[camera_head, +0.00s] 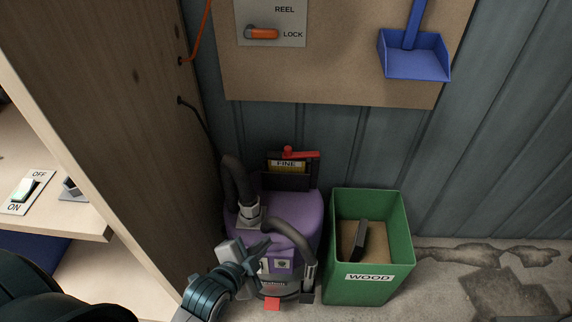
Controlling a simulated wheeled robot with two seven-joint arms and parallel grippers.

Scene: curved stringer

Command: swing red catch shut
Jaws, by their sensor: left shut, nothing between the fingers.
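A red catch (303,155) sits on top of a dark-framed slot with a yellow FINE label (286,164), at the back of a purple vacuum canister (303,207). The catch bar points to the right and reaches past the slot's right edge. My left gripper (264,246) is shut and empty in front of the canister, below and to the left of the catch and apart from it. A red tab (272,304) shows low on the canister's front. My right gripper is not in view.
Dark hoses (232,178) rise at the canister's left and loop over its front. A green WOOD bin (371,286) holding a dark block stands close on the right. A wooden panel (135,110) bounds the left, and a wall board (335,55) hangs behind.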

